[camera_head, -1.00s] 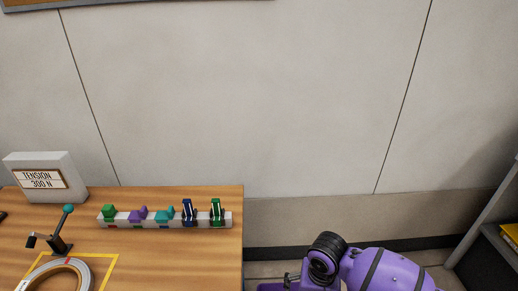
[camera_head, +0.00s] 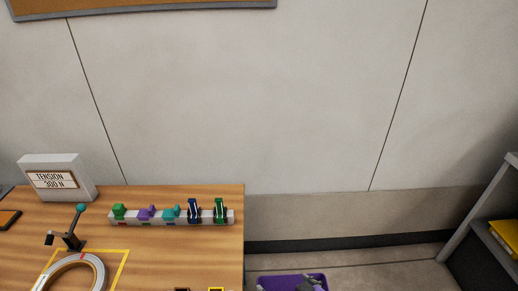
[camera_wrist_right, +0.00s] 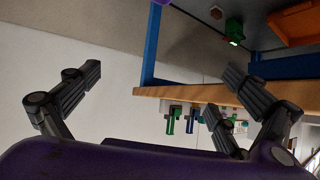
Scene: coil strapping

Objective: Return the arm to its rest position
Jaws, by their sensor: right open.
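My left gripper is in no view.
The table (camera_head: 190,260) holds a rail (camera_head: 155,216) of coloured clips, a tension box (camera_head: 58,178), a lever (camera_head: 74,232) and a coil (camera_head: 75,270). A grey shelf (camera_head: 480,205) stands right.

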